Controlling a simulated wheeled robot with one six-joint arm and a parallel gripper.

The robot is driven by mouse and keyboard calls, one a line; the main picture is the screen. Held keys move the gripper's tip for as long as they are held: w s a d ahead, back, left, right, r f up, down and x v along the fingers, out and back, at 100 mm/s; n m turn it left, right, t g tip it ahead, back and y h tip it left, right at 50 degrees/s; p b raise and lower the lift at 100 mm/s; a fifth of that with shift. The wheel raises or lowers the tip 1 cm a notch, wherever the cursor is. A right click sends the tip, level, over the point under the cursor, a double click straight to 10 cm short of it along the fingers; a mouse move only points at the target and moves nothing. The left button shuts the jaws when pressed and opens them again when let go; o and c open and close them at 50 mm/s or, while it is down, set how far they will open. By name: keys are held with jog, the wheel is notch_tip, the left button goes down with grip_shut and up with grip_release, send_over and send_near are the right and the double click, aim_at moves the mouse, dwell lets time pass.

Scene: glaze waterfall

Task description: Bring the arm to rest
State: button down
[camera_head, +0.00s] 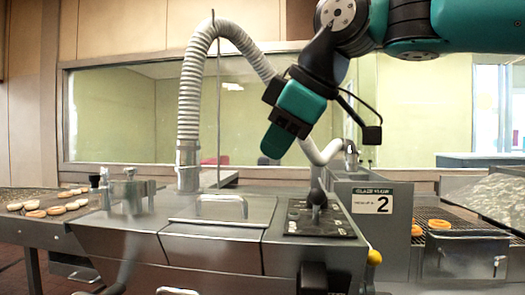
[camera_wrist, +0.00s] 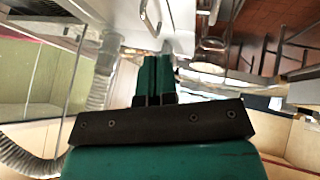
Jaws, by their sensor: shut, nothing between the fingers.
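My arm reaches in from the upper right of the head view. My gripper (camera_head: 271,150) hangs in the air, tilted down and to the left, above the steel machine (camera_head: 212,250). In the wrist view the two teal fingers of my gripper (camera_wrist: 155,58) lie side by side, shut, with nothing between them. The gripper appears apart from everything around it.
Below stands a black-knobbed lever (camera_head: 317,197) on a dark control panel (camera_head: 330,225). A ribbed hose (camera_head: 191,100) arches up to the left. A sign with a 2 (camera_head: 372,203) is at right. Doughnuts lie on a left rack (camera_head: 60,209) and a right conveyor (camera_head: 439,224).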

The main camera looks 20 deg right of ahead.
jog(key=s+a+f+m+g+p, duration=0.1)
jog(key=s+f+m+g+p, duration=0.4)
jog(key=s+f+p, duration=0.4)
jog(key=s+f+g, duration=0.1)
jog(key=s+f, duration=0.6)
jog(key=f, duration=0.2)
jog(key=shift+a+m+g, duration=0.15)
jog(key=shift+m+g, duration=0.15)
dwell(1.2)
